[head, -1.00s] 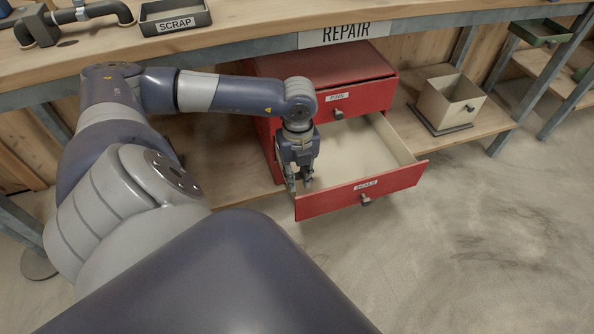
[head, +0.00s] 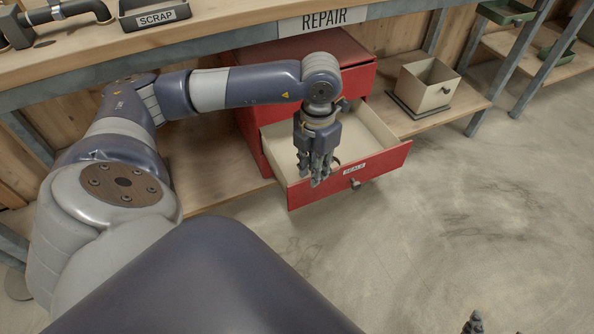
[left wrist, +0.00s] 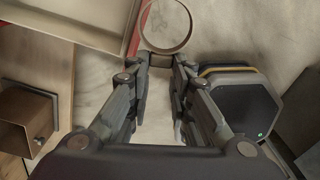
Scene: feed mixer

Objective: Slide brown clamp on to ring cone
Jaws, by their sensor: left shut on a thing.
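My left gripper (head: 318,180) hangs fingers down in front of the open red drawer. In the left wrist view its fingertips (left wrist: 160,62) are closed on the small block of a thin brown ring, the brown clamp (left wrist: 147,22). The ring extends beyond the fingertips. In the head view only a small dark curve of the clamp (head: 336,161) shows beside the fingers. Dark tips at the lower right edge seem to be my right gripper (head: 474,323), mostly cut off. I see no ring cone in either view.
The open drawer (head: 384,163) juts from the red cabinet (head: 300,60) under the bench. A cream bin (head: 430,86) stands to its right on the lower shelf. A scrap tray (head: 155,17) and dark pipe (head: 70,10) are on the bench top. The floor at right is clear.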

